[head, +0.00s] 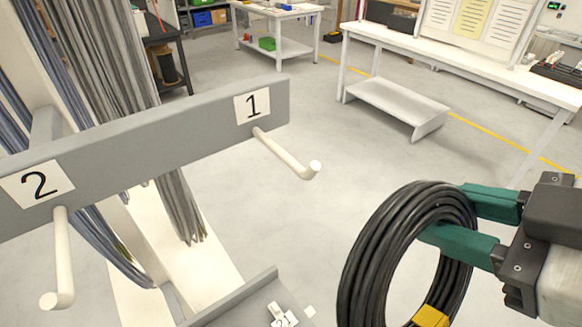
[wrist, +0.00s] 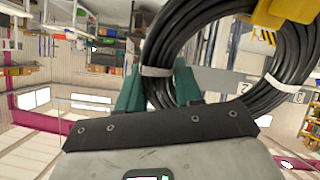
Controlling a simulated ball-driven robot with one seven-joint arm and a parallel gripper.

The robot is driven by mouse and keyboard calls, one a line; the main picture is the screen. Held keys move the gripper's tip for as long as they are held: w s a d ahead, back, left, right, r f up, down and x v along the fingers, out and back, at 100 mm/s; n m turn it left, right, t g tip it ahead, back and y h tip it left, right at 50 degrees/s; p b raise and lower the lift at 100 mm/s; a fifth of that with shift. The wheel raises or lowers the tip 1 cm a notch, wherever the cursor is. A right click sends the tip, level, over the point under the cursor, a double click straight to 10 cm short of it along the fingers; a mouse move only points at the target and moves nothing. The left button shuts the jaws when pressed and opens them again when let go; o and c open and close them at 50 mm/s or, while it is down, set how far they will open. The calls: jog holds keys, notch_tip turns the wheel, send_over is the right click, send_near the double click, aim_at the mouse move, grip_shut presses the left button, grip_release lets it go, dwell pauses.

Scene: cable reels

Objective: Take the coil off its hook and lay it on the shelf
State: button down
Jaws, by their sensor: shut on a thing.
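A black cable coil (head: 365,258) with a yellow tag (head: 431,317) hangs from my gripper (head: 445,212) at the lower right of the head view. The two green fingers are shut on the coil's upper right side, one finger across its front. The coil is in the air, clear of the hooks. In the wrist view the coil (wrist: 176,38) shows white ties and passes between the fingers (wrist: 158,84). The cream hook by label 1 (head: 287,156) is empty, as is the hook by label 2 (head: 62,260). A grey shelf (head: 232,308) is partly visible at the bottom edge.
The grey hook rail (head: 170,142) crosses the left side. Hanging grey cables (head: 115,60) are behind it. Small numbered white tags (head: 281,315) are on the grey shelf. A white workbench (head: 450,55) with a low shelf (head: 395,103) stands behind; open floor lies between.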

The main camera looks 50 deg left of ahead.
jog(key=shift+d+h, duration=0.15)
jog(key=shift+h, duration=0.25)
jog(key=shift+r+p, duration=0.3)
jog(key=shift+p, duration=0.55)
jog(key=shift+d+r+h+p, duration=0.1)
jog(key=shift+d+h+p, duration=0.2)
jog(key=shift+h+p, duration=0.75)
jog(key=shift+d+f+h+b, duration=0.2)
jog(key=shift+f+h+b, duration=0.1)
jog(key=shift+h, duration=0.15)
jog(key=shift+s+d+f+h, duration=0.1)
jog(key=shift+d+h, duration=0.15)
jog(key=shift+h, duration=0.55)
jog(key=shift+d+h, duration=0.25)
jog(key=shift+h, duration=0.55)
jog(key=h, duration=0.1)
jog(key=d+h, duration=0.1)
jog(key=h, duration=0.1)
jog(key=shift+g, duration=0.3)
jog(key=shift+d+h, duration=0.5)
jog(key=shift+h, duration=0.7)
